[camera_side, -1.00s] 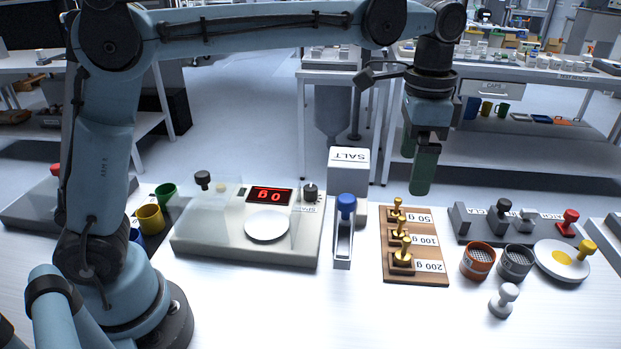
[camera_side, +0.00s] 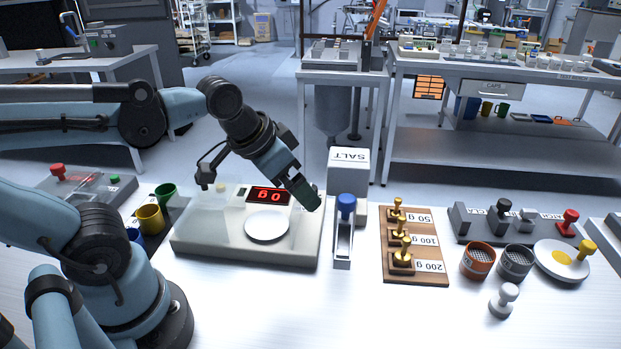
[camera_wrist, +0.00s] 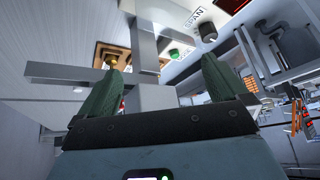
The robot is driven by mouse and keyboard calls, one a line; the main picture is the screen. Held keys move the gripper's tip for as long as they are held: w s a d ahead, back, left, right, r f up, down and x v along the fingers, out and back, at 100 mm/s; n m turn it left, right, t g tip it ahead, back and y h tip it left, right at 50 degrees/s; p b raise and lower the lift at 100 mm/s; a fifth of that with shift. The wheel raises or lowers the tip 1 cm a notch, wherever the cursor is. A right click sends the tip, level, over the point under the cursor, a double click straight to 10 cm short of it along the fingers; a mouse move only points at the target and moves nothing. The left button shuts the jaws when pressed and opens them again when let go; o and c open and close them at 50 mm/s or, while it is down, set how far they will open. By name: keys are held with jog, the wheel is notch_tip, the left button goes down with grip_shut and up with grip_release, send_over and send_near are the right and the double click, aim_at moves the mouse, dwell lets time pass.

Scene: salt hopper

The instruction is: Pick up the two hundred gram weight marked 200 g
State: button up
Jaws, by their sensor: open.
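The weight marked 200 g (camera_side: 405,251) is brass with an upright knob and sits in the front slot of a brown wooden board (camera_side: 416,277). The 100 g weight (camera_side: 397,224) and the 50 g weight (camera_side: 397,209) stand behind it in the same board. My gripper (camera_side: 308,197), with green fingers, is above the right edge of the scale, left of the weights and apart from them. In the wrist view my gripper (camera_wrist: 158,80) has its fingers spread with nothing held between them. A brass knob on the board (camera_wrist: 112,60) shows past the left finger; which weight it is I cannot tell.
A blue-knobbed metal holder (camera_side: 344,235) and the white SALT box (camera_side: 348,170) stand between my gripper and the board. The scale (camera_side: 190,240) has an empty round pan and reads 0 g. Two cups (camera_side: 478,262) and a white-knobbed piece (camera_side: 503,302) are right of the board.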

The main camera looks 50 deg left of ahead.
jog(key=shift+s+a+f+n+t, duration=0.2)
jog(key=shift+f+n+t, duration=0.1)
jog(key=shift+f+n, duration=0.15)
jog(key=shift+f, duration=0.2)
jog(key=shift+c, duration=1.1)
jog(key=c, duration=0.8)
jog(key=shift+o, duration=0.2)
